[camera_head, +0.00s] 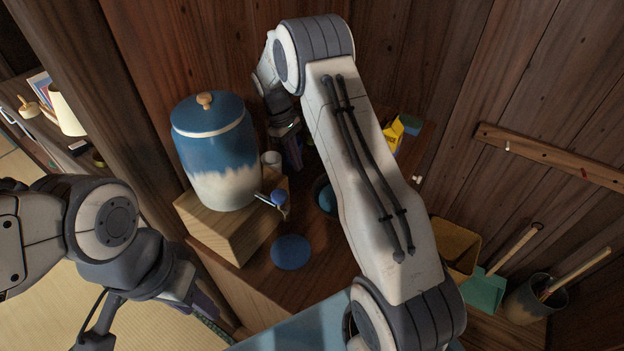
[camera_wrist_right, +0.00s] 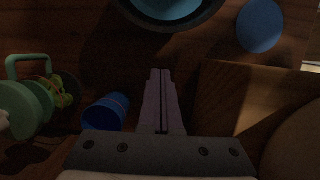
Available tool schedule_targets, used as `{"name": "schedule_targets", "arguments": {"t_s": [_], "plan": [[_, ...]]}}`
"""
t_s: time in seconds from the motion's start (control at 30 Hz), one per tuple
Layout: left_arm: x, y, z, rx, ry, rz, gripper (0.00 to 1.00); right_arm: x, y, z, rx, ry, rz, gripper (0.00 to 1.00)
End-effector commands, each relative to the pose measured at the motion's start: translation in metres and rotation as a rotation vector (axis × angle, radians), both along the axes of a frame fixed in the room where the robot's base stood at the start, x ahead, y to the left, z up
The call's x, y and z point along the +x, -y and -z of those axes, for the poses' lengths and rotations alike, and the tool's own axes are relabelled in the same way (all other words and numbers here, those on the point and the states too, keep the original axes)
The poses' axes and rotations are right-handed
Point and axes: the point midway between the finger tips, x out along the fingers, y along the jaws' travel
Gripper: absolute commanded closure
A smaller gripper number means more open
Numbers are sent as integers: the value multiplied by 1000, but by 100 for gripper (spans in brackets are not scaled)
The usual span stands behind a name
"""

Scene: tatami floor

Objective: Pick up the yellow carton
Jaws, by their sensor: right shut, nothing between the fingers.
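The yellow carton (camera_head: 394,134) stands at the back right of the wooden cabinet top, partly hidden behind my right arm in the head view. I do not see it in the right wrist view. My right gripper (camera_head: 293,158) is to the left of the carton, beside the blue and white jar, and points down. In the right wrist view its fingers (camera_wrist_right: 160,100) are together with nothing between them. My left gripper (camera_head: 205,305) is low at the left, in front of the cabinet and far from the carton; its fingertips are not clear.
A blue and white lidded jar (camera_head: 216,150) stands on a wooden box (camera_head: 230,225). A dark bowl (camera_head: 325,199) and blue disc (camera_head: 291,252) lie in front. A blue cup (camera_wrist_right: 106,112) and green object (camera_wrist_right: 25,105) are near my right fingers. Wooden walls close off the back.

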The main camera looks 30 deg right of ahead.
Motion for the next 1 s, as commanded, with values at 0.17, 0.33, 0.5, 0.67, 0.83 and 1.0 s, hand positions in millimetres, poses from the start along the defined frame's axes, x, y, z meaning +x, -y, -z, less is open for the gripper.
{"name": "schedule_targets", "arguments": {"t_s": [0.17, 0.33, 0.5, 0.67, 0.83, 1.0], "plan": [[0, 0, -6, 0, 0, 0, 62, -12, 6, 38, 0, -6, 1, 100], [0, 0, -13, 0, 0, 0, 62, -27, 16, 49, 0, -1, 2, 100], [0, 0, -17, 0, 0, 0, 62, -43, 24, 51, 1, -1, -1, 100], [0, 0, -18, 0, 0, 0, 62, -47, 26, 51, 0, 0, -3, 100], [0, 0, -17, 0, 0, 0, 62, -48, 26, 52, 0, 1, -3, 100], [0, 0, -18, 0, 0, 0, 62, -49, 28, 51, 0, 0, -3, 100]]}}
